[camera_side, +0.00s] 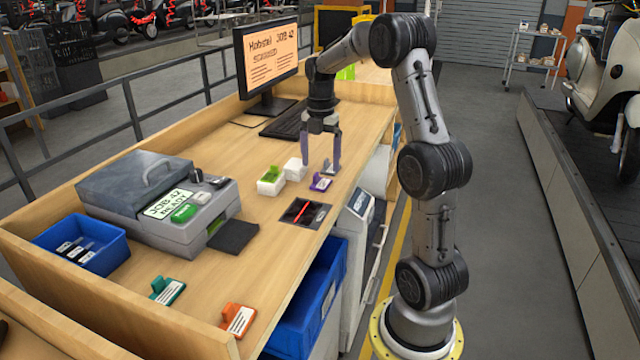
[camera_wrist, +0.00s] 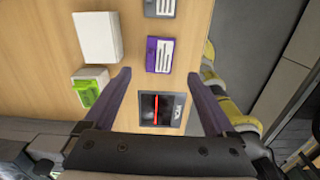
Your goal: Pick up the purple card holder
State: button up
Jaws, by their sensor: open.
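The purple card holder (camera_side: 320,183) stands on the wooden counter near its right edge, with a white card on it. In the wrist view the purple card holder (camera_wrist: 159,55) appears just beyond the fingertips, centred between them. My gripper (camera_side: 321,166) is open and empty, pointing down over the counter close to the holder. In the wrist view my gripper (camera_wrist: 159,75) has its two fingers spread wide, one to each side of the holder's line. I cannot tell the exact height of the fingertips above it.
A grey card holder (camera_wrist: 160,8) stands close by. A white box (camera_wrist: 97,37) and a green-and-white item (camera_wrist: 90,87) are left. Teal (camera_side: 168,290) and orange (camera_side: 237,319) holders stand at the front. A monitor (camera_side: 268,60) stands behind.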

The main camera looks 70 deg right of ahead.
aim_at(321, 183)
jog(key=shift+d+f, duration=0.2)
jog(key=shift+f, duration=1.15)
jog(key=shift+d+f, duration=0.15)
jog(key=shift+f, duration=1.2)
jog(key=c, duration=1.4)
jog(key=shift+r, duration=0.15)
